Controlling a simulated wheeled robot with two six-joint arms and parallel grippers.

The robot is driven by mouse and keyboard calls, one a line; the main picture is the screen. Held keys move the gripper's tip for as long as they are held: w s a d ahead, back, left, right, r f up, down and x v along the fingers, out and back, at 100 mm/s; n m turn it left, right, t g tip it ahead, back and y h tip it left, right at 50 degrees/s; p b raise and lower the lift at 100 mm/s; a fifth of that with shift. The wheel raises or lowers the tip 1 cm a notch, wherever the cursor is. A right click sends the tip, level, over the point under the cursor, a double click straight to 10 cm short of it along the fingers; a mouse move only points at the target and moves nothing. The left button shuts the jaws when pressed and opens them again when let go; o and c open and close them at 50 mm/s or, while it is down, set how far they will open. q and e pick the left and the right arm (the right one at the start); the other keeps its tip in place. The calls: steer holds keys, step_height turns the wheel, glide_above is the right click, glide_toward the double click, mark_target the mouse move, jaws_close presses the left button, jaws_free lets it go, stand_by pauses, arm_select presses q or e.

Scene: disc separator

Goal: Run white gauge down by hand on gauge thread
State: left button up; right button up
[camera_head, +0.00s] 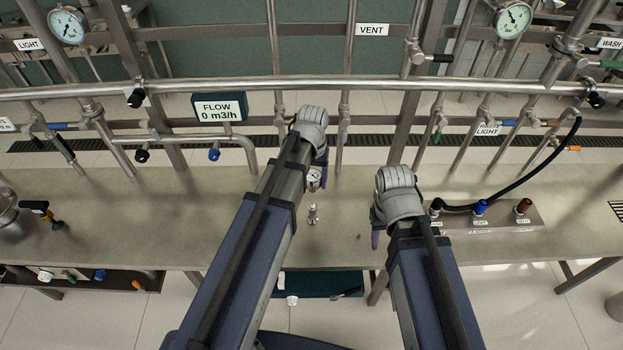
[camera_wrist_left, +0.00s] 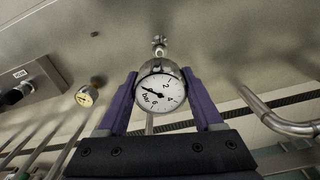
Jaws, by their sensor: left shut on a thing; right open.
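The white gauge (camera_head: 314,178) has a round white dial marked in bar and a metal case. My left gripper (camera_wrist_left: 160,92) is shut on the gauge, with one purple finger on each side of its case. A small upright metal fitting (camera_head: 313,214), probably the gauge thread, stands on the bench just in front of the gauge in the head view. In the left wrist view the fitting (camera_wrist_left: 159,44) shows just beyond the dial. I cannot tell whether the two touch. My right gripper (camera_head: 376,212) is open and empty, above the bench to the right.
The steel bench (camera_head: 150,210) is mostly clear around the fitting. A connector block (camera_head: 490,217) with a black hose stands at the right. Pipes with valves run behind the bench.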

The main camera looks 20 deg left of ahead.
mark_target(313, 192)
arm_select(q)
steer(key=shift+d, duration=0.1)
steer(key=shift+f, duration=0.1)
steer(key=shift+f, duration=0.1)
step_height(313, 192, down, 5)
steer(key=b, duration=0.5)
steer(key=shift+f+b, duration=0.15)
steer(key=shift+b, duration=0.2)
steer(key=n, duration=0.6)
steer(key=shift+n, duration=2)
steer(key=n, duration=0.3)
steer(key=shift+n, duration=0.4)
